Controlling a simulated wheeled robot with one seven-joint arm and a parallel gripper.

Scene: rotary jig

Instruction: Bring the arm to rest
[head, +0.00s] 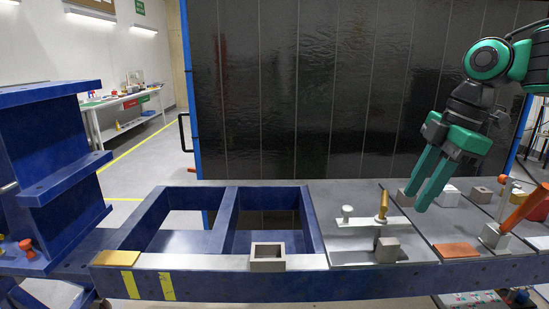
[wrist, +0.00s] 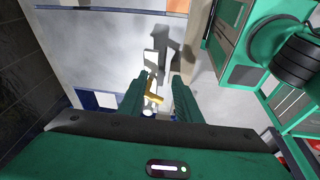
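My gripper (head: 421,199) hangs tilted above the right part of the blue jig bench, with its green fingers pointing down. In the wrist view my gripper (wrist: 160,84) has its two fingers apart, with a clear gap and nothing held between them. A gold handle or pin (head: 381,207) stands on a white plate (head: 360,222), left of the fingertips and apart from them in the head view. A gold piece (wrist: 154,97) shows beyond the gap in the wrist view.
A grey square block (head: 268,257) sits on the front rail. A grey cube (head: 387,249), an orange-brown plate (head: 456,250) and an orange lever (head: 525,208) are on the bench's right. A blue column (head: 50,170) stands at left. A dark panel (head: 300,90) is behind.

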